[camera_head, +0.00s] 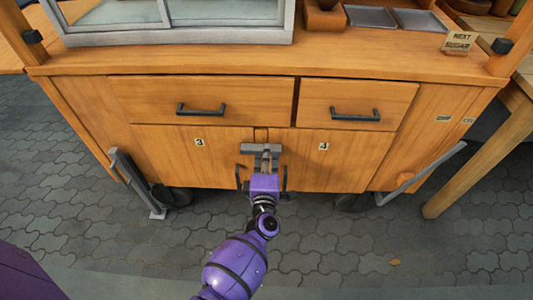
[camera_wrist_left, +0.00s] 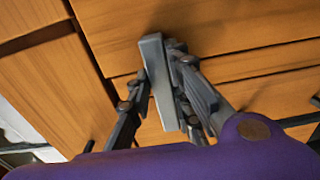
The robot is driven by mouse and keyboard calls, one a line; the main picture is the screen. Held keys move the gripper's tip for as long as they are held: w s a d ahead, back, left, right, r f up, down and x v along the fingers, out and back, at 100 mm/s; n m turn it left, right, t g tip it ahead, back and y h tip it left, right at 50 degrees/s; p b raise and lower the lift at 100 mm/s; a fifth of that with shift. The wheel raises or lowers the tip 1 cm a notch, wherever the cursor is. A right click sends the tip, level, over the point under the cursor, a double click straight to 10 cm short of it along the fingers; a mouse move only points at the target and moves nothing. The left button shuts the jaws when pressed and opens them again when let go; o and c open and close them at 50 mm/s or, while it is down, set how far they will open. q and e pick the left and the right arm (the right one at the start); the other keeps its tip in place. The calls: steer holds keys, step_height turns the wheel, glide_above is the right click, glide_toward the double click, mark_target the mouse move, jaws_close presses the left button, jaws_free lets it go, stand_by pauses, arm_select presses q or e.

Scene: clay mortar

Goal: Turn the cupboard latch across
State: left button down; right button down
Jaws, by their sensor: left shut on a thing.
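The cupboard latch (camera_head: 247,148) is a short grey bar. In the head view it lies about level, just below the drawers, at the seam between the left cupboard door (camera_head: 180,160) and the right cupboard door (camera_head: 335,165). My left gripper (camera_head: 263,158) reaches up to it from below and is shut on it. In the left wrist view the latch (camera_wrist_left: 157,75) stands between the dark fingers of my left gripper (camera_wrist_left: 165,90). The fingers hide part of the latch. Both doors look closed. My right gripper is not in view.
Two drawers with dark handles, left (camera_head: 202,110) and right (camera_head: 355,115), sit closed above the doors. A dark door handle (camera_head: 285,178) is close beside my gripper. Grey props (camera_head: 135,182) stand at the cart's sides.

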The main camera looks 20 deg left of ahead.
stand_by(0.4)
arm_select(q)
steer(key=c, duration=1.7)
jaws_free()
steer(key=shift+o, duration=0.6)
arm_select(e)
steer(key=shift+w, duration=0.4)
arm_select(q)
steer(key=v, duration=1.2)
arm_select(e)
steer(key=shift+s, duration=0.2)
